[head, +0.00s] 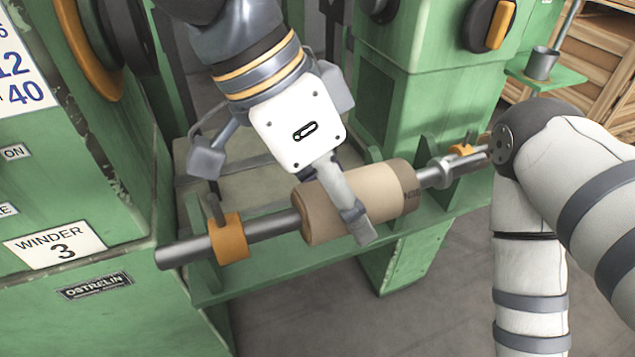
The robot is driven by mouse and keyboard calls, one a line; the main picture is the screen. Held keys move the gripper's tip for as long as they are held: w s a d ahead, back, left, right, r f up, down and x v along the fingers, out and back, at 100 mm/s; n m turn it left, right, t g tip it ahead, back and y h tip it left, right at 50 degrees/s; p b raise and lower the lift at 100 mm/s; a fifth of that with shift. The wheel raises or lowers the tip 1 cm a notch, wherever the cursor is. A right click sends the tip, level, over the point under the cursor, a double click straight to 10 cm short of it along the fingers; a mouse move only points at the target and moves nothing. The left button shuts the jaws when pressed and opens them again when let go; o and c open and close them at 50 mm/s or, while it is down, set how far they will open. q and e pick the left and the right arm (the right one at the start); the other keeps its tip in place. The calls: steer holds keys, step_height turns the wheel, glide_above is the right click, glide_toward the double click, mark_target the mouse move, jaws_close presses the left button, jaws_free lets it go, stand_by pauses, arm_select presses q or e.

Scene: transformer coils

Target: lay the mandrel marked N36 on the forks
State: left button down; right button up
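A grey steel mandrel (273,224) with a tan tube (345,203) around its middle runs from lower left to upper right. Dark marking on the tube's right end is too small and turned to read surely. The bar lies across a green stand at an orange collar (228,240) on the left and another orange piece (461,150) on the right. My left gripper (280,188) is open above the bar, one finger in front of the tube, the other behind and to the left. It does not visibly grip the tube. My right arm covers the mandrel's right end; its gripper is not visible.
The green winder (105,262) with a "WINDER 3" label stands at the left. A green machine column (425,95) stands behind the bar. A metal cup (541,63) sits on a green shelf at the upper right, near wooden crates (597,45). Floor shows in front.

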arm_select(q)
steer(key=shift+s+d+r, duration=0.3)
steer(key=shift+s+r, duration=0.35)
steer(key=shift+s, duration=0.25)
steer(key=shift+s+r, duration=0.1)
steer(key=shift+r, duration=0.4)
steer(key=shift+d+r+p, duration=0.15)
steer(key=shift+r+p, duration=0.2)
steer(key=shift+r, duration=1.55)
